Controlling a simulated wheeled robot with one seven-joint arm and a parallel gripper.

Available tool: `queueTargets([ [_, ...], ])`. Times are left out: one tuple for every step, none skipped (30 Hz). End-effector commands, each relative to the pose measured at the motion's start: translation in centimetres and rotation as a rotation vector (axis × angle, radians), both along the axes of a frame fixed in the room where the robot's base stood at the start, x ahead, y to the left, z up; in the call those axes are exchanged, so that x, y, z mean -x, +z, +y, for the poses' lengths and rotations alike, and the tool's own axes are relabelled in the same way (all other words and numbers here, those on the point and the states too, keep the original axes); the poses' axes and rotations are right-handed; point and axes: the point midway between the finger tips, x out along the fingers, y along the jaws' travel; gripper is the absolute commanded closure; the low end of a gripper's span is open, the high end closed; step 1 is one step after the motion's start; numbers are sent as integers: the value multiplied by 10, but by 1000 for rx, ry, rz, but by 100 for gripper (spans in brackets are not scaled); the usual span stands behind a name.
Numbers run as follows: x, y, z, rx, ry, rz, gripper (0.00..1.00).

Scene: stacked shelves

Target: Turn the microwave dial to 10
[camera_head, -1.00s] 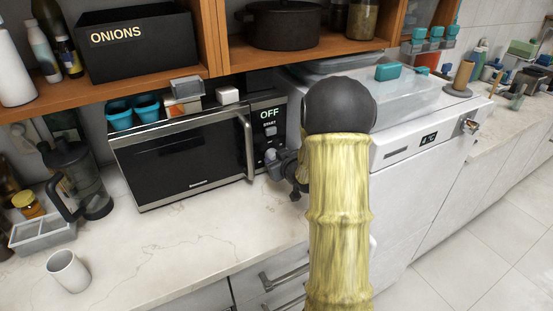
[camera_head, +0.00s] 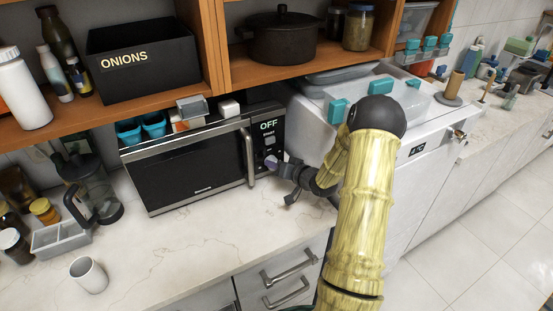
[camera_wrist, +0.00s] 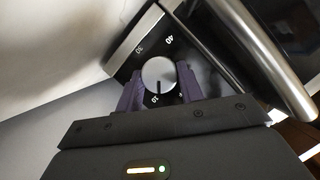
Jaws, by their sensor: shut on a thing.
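The black and steel microwave (camera_head: 190,170) stands on the counter, its door shut. Its display (camera_head: 268,125) on the right side reads OFF. The round silver dial (camera_wrist: 159,73) shows in the wrist view, with a dark mark on its lower side. In the head view my gripper (camera_head: 274,163) is at the lower right of the microwave panel.
The microwave's door handle (camera_head: 249,157) is a vertical bar close to the left of my gripper. A wooden shelf (camera_head: 130,117) hangs above. A white cup (camera_head: 88,275) and a glass coffee press (camera_head: 92,195) stand at left. The counter in front is clear.

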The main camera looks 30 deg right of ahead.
Motion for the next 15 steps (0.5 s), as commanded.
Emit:
queueTargets([
  [0,3,-2,-38,-3,2,85],
  [0,2,-2,-61,-4,3,85],
  [0,2,-2,-89,-2,4,85],
  [0,2,-2,-108,-3,4,85],
  [0,1,-2,-127,-3,4,85],
  [0,1,-2,-148,-2,5,85],
  [0,1,-2,-164,-2,6,85],
  [0,1,-2,-178,-2,5,85],
  [0,0,-2,-194,-2,6,85],
  [0,0,-2,-206,-3,7,85],
  [0,0,-2,-215,-2,7,85],
  [0,-1,-2,-225,-2,8,85],
  [0,-1,-2,-231,-1,7,85],
  [0,-1,-2,-238,-2,8,85],
  [0,-1,-2,-243,-2,8,85],
])
